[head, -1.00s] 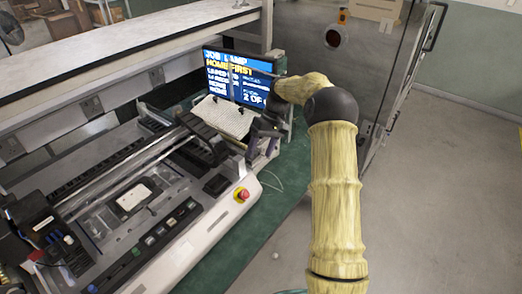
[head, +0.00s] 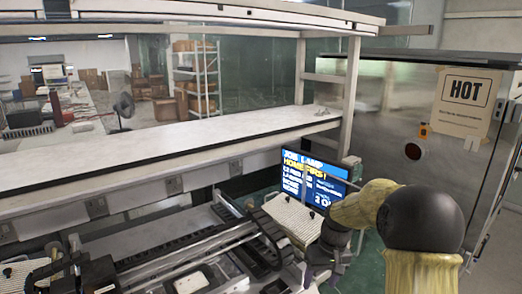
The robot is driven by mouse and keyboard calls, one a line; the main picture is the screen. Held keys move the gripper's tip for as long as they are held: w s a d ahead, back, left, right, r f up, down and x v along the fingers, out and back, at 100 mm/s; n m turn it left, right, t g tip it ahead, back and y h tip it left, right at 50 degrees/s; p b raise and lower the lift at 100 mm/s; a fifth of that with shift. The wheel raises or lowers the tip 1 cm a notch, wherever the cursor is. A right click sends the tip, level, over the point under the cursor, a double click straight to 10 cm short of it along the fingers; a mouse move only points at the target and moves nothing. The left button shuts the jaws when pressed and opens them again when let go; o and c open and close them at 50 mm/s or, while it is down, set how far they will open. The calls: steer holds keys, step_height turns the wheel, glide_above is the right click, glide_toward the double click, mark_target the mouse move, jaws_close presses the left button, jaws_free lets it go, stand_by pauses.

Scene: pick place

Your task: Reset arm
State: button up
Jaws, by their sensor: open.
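My arm, with yellow wood-grain covers and a black elbow joint, rises from the bottom right and bends left and down. My gripper (head: 316,272), dark with purple parts, hangs at its end near the front of the machine. It is open, and I see nothing held in it. Its fingertips are small and partly cut off by the bottom edge.
A lit screen (head: 314,180) stands just behind the gripper. A ridged white pad (head: 291,221) is left of it, on a long machine with rails (head: 160,262). A white shelf (head: 160,135) runs behind. A metal cabinet (head: 385,110) with a HOT sign (head: 467,101) is at right.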

steer(key=s+a+m+t+h, duration=0.1)
steer(key=s+t, duration=0.2)
steer(key=s, duration=1.6)
steer(key=shift+r+m+h, duration=0.25)
steer(key=shift+m+h, duration=0.15)
steer(key=shift+c, duration=0.3)
stand_by(0.6)
